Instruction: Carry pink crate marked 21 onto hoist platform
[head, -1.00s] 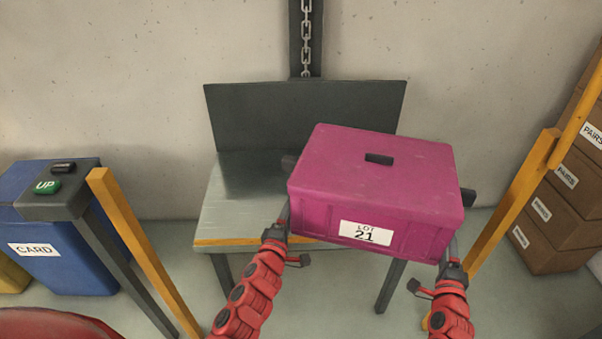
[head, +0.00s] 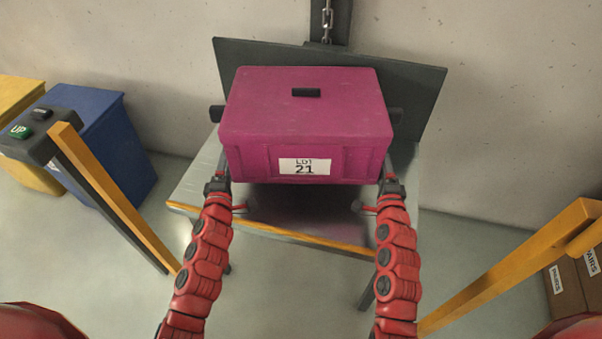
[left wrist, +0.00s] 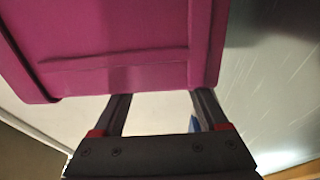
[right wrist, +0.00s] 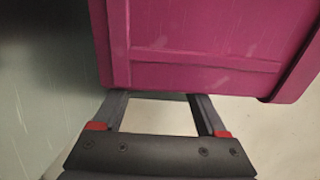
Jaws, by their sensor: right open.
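The pink crate (head: 305,105), with a white label reading LOT 21, is upright over the hoist platform (head: 190,190), in front of its dark back plate. A dark shadow lies below it on the platform; I cannot tell whether it touches. My left gripper (head: 222,165) is at the crate's left side, my right gripper (head: 389,165) at its right side, both below dark side handles. In the left wrist view the fingers are spread by the crate wall (left wrist: 125,65). The right wrist view shows spread fingers by the crate wall (right wrist: 200,45) too. The fingertips are hidden.
A post with a green UP button (head: 20,131) stands at left, by a yellow rail (head: 115,195) and a blue bin (head: 95,125). Another yellow rail (head: 510,265) and cardboard boxes (head: 575,285) are at right. A chain (head: 327,22) hangs behind the platform.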

